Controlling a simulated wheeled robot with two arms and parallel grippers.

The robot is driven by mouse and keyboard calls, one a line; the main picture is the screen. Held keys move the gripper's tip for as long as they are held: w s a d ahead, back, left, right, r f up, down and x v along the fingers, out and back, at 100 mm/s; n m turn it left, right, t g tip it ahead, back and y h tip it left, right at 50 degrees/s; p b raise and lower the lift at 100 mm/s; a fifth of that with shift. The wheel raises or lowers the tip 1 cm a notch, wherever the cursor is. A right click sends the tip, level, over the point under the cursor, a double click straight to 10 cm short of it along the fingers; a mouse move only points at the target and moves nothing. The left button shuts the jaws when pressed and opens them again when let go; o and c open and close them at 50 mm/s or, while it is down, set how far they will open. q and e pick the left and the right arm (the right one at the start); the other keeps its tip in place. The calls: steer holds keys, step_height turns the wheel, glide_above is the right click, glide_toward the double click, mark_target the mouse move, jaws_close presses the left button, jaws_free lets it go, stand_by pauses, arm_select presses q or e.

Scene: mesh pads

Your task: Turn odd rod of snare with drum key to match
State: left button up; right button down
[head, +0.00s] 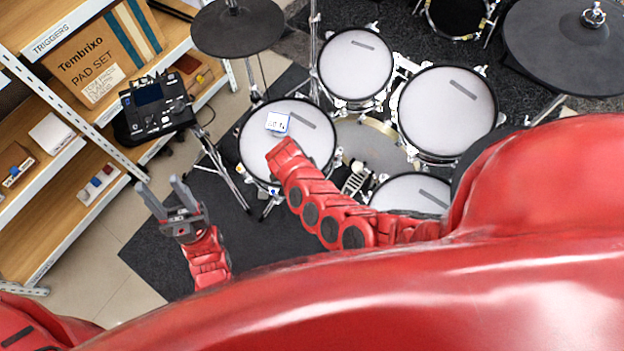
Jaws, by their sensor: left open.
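The snare (245,150), a white-headed mesh drum on a stand, is left of centre. A small white and blue item (277,123) with unreadable print lies on its head. My right arm reaches over the snare's lower part; its wrist end covers part of the head and rim, and the right gripper itself does not show. My left gripper (160,186) is open and empty, left of the snare and apart from it, above the floor near the shelf. The snare's rods are too small to compare, and I cannot make out a drum key.
A shelf unit (40,218) with a pad-set box (100,60) stands at left. A drum module (157,106) is mounted between shelf and snare. Other pads (355,65), (447,108) and black cymbals (237,25) crowd the right and back. Bare floor (110,255) lies lower left.

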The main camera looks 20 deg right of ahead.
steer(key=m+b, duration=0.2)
steer(key=b, duration=0.3)
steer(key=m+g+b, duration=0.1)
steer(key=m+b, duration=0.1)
steer(key=b, duration=0.3)
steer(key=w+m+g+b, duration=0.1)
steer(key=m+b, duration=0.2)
steer(key=b, duration=0.2)
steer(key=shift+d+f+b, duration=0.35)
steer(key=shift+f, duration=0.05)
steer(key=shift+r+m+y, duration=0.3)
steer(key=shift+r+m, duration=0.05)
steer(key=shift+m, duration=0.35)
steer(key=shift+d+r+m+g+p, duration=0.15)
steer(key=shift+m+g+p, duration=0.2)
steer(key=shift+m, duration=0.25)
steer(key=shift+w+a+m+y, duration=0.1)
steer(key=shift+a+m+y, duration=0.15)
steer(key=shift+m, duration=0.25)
